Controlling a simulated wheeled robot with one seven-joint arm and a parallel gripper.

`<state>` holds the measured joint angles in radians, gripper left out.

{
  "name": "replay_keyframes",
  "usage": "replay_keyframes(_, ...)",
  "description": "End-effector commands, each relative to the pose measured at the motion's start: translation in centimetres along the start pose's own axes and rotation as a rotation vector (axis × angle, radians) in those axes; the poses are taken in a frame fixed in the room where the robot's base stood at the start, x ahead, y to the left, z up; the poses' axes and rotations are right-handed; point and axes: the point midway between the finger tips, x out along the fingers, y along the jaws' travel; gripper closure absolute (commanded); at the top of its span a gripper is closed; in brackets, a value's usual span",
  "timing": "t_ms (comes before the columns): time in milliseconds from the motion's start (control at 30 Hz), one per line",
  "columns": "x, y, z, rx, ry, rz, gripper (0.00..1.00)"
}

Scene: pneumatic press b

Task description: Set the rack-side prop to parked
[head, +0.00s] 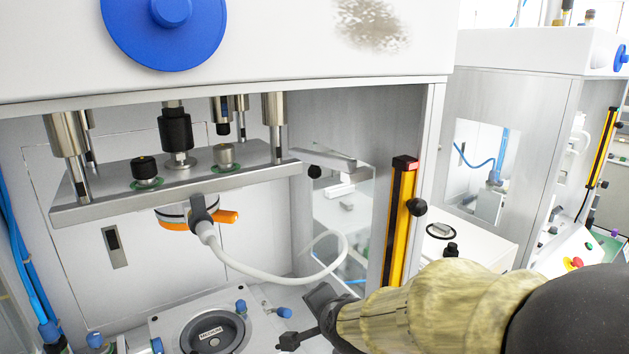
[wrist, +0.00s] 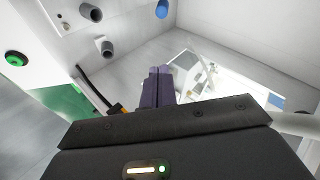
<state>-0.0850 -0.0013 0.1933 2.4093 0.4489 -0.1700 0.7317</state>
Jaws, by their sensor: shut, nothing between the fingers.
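A pale metal bar (head: 328,160) with a black knob sits at the right end of the press plate, on the inner right side of the press. It looks like the rack-side prop, and it lies nearly level. I cannot tell how it is latched. My gripper (head: 290,341) is low at the front right of the press opening, below and apart from this bar. Its fingers (wrist: 157,88) are together and empty in the wrist view. I cannot make out the prop for sure in the wrist view.
The press plate (head: 190,185) hangs on steel columns above a round fixture (head: 212,332). A grey hose (head: 270,284) loops from the plate toward the right wall. A yellow light curtain (head: 399,225) stands at the right edge of the opening. The space between plate and fixture is mostly free.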

Motion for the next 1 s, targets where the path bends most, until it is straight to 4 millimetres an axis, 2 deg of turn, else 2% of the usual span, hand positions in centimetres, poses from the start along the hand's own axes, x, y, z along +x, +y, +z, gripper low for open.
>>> replay_keyframes(33, 0.0, 2.6, 0.0, -0.122, -0.04, 0.072, 1.0)
replay_keyframes(200, -1.7, 11.5, 0.4, -0.558, -0.253, 0.295, 1.0)
replay_keyframes(300, -3.3, 15.7, 0.5, -0.749, -0.387, 0.385, 1.0)
replay_keyframes(400, -4.5, 18.2, 0.6, -0.866, -0.481, 0.432, 1.0)
replay_keyframes(533, -5.1, 19.3, 0.7, -0.917, -0.527, 0.45, 1.0)
replay_keyframes(1000, -5.0, 19.1, 0.7, -0.916, -0.523, 0.447, 1.0)
